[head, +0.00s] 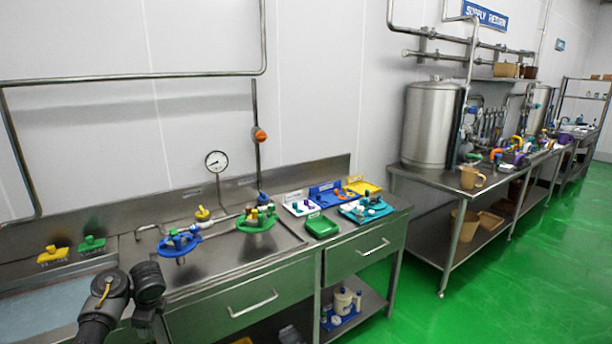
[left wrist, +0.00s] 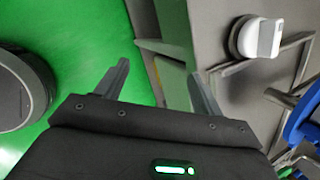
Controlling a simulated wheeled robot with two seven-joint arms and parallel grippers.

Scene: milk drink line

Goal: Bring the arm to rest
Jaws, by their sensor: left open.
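My left arm shows at the lower left of the head view, in front of the steel counter (head: 230,262); its fingertips are hidden there. In the left wrist view my left gripper (left wrist: 160,85) is open, with nothing between its two fingers. Green floor lies beyond the left finger, and grey steel cabinet surfaces lie beyond the right one. My right gripper is in neither view.
On the counter stand a blue valve piece (head: 180,243), a green one (head: 257,220), a green tray (head: 321,227) and a teal tray (head: 383,215). A drawer handle (head: 252,304) juts from the front. Green floor (head: 480,305) is open at right.

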